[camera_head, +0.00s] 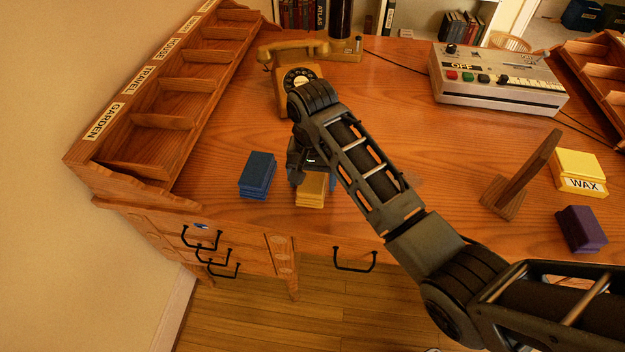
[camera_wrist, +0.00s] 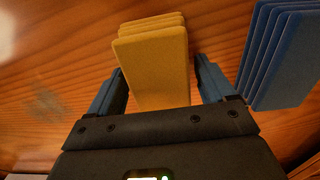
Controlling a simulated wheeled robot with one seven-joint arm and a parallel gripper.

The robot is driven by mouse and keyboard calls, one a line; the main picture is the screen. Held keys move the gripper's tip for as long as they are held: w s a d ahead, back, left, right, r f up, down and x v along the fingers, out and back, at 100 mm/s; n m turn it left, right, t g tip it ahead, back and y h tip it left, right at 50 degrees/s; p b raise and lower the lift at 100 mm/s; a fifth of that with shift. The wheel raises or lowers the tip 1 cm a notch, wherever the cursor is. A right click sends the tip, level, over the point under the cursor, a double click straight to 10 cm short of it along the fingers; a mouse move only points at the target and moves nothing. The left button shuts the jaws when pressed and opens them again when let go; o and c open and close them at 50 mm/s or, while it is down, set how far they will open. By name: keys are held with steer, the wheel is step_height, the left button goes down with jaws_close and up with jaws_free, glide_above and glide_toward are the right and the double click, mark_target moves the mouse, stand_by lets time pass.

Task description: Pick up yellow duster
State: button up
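The yellow duster (camera_head: 311,189) is a small layered block on the desk near its front edge, partly hidden by my arm in the head view. In the wrist view the yellow duster (camera_wrist: 156,66) lies between the two blue fingers of my gripper (camera_wrist: 160,85). A gap shows on each side, clearest at the right finger, so the fingers are open around it and not pressed on it. In the head view my gripper (camera_head: 312,178) is just above and around the duster.
A blue duster (camera_head: 257,174) lies just left of the yellow one; it also shows in the wrist view (camera_wrist: 283,55). A telephone (camera_head: 296,75) stands behind, and a wooden pigeonhole rack (camera_head: 165,120) at left. A wooden stand (camera_head: 520,178), yellow WAX block (camera_head: 579,172) and purple block (camera_head: 581,229) are at right.

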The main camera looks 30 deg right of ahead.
steer(key=c, duration=1)
steer(key=shift+r, duration=0.15)
